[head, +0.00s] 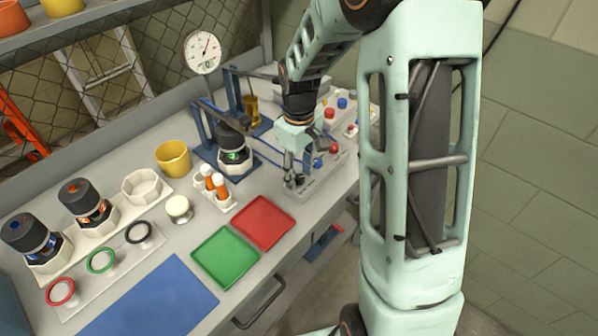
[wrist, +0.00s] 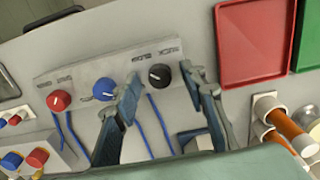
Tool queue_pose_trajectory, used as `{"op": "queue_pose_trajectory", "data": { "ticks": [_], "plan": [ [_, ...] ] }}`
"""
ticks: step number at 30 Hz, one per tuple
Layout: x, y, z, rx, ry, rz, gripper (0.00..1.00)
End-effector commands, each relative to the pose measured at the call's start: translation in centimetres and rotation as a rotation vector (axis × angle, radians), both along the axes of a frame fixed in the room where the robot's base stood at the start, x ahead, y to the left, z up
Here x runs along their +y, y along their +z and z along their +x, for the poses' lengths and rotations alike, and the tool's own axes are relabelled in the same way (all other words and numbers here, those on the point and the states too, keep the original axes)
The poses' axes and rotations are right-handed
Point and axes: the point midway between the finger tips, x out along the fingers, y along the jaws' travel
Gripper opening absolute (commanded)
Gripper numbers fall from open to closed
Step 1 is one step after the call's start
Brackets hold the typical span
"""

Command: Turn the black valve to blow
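The black valve (wrist: 159,76) is a round black knob with a white pointer line on a pale panel (wrist: 90,75). Two small labels stand by it on the panel edge, too blurred to read. My gripper (wrist: 161,73) is open, with one fingertip on each side of the knob. Gaps show between the knob and both fingers, and I cannot tell how high the tips are above the panel. In the head view my gripper (head: 293,180) points down over the near end of the panel, and the black valve is mostly hidden.
A blue knob (wrist: 104,89) and a red knob (wrist: 59,100) sit in line on the same panel. Blue hoses run off the panel. A red tray (head: 263,222) and green tray (head: 226,257) lie nearby.

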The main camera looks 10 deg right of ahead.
Motion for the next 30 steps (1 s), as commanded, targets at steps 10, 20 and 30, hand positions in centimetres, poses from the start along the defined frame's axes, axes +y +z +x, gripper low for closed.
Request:
{"op": "queue_pose_trajectory", "data": {
  "ticks": [10,20,30],
  "plan": [
    [0.0,6.0,0.2,-0.007,0.000,-0.001,0.39],
    [0.0,11.2,0.1,-0.004,0.000,0.001,0.39],
    [0.0,11.9,0.0,-0.001,0.000,0.000,0.39]
  ]
}}
